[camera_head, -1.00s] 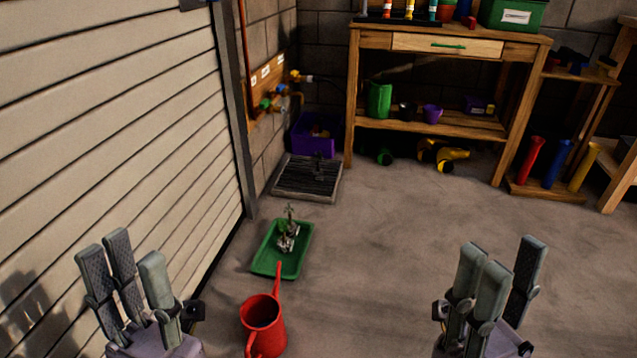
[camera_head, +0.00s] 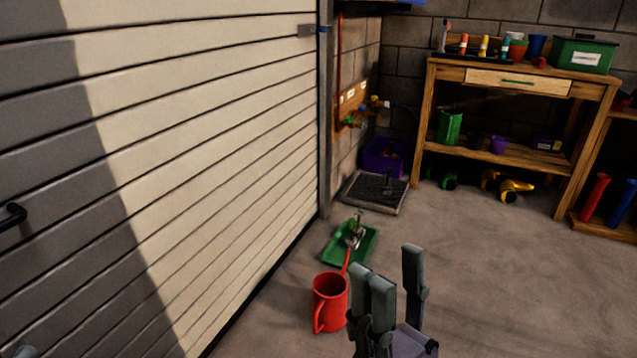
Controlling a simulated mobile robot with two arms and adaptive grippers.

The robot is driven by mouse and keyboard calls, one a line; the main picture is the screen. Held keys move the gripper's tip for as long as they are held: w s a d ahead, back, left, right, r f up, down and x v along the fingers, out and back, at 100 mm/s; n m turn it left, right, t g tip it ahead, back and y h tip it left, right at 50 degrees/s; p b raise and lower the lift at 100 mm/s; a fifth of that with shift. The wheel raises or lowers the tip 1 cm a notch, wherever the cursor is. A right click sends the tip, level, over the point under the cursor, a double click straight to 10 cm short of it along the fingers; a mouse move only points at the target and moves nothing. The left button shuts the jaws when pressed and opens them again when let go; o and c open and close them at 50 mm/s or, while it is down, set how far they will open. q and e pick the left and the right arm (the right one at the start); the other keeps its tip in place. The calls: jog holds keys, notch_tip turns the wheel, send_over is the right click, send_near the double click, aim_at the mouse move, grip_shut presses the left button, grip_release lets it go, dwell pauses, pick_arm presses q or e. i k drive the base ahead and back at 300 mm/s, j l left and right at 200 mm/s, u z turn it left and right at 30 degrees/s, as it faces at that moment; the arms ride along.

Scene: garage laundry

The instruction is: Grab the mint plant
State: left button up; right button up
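A small plant (camera_head: 356,232), which looks like the mint plant, stands in a green tray (camera_head: 333,256) on the floor beside the shutter door. It is small and dark, and its leaves are hard to make out. My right gripper (camera_head: 394,282) is open and empty at the bottom centre, nearer to me than the tray and to its right in the picture. Only a small grey tip, probably of my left gripper (camera_head: 24,352), shows at the bottom left corner; its fingers cannot be judged.
A red watering can (camera_head: 328,303) stands just in front of the tray. A dark grate (camera_head: 374,192) and a purple bin (camera_head: 383,158) lie behind it. A wooden workbench (camera_head: 516,89) stands at the back right. The shutter door (camera_head: 210,150) fills the left.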

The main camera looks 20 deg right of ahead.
aim_at(386, 189)
jog(key=i+l+u, duration=0.15)
jog(key=l, duration=0.15)
jog(key=i+l+u, duration=0.35)
jog(key=l, duration=0.25)
jog(key=i+l+u, duration=0.15)
jog(key=l, duration=0.15)
jog(key=l+u, duration=0.15)
jog(key=l, duration=0.2)
jog(key=i+l, duration=0.15)
jog(key=l, duration=0.3)
jog(key=i+l, duration=0.1)
jog(key=l, duration=0.4)
jog(key=i+l, duration=0.15)
jog(key=l, duration=0.3)
jog(key=i+l, duration=0.15)
jog(key=l, duration=0.35)
jog(key=i+l, duration=0.15)
jog(key=l, duration=0.3)
jog(key=i+l, duration=0.1)
jog(key=l, duration=0.4)
jog(key=i+l, duration=0.15)
jog(key=l, duration=0.3)
jog(key=i+l, duration=0.15)
jog(key=l, duration=0.3)
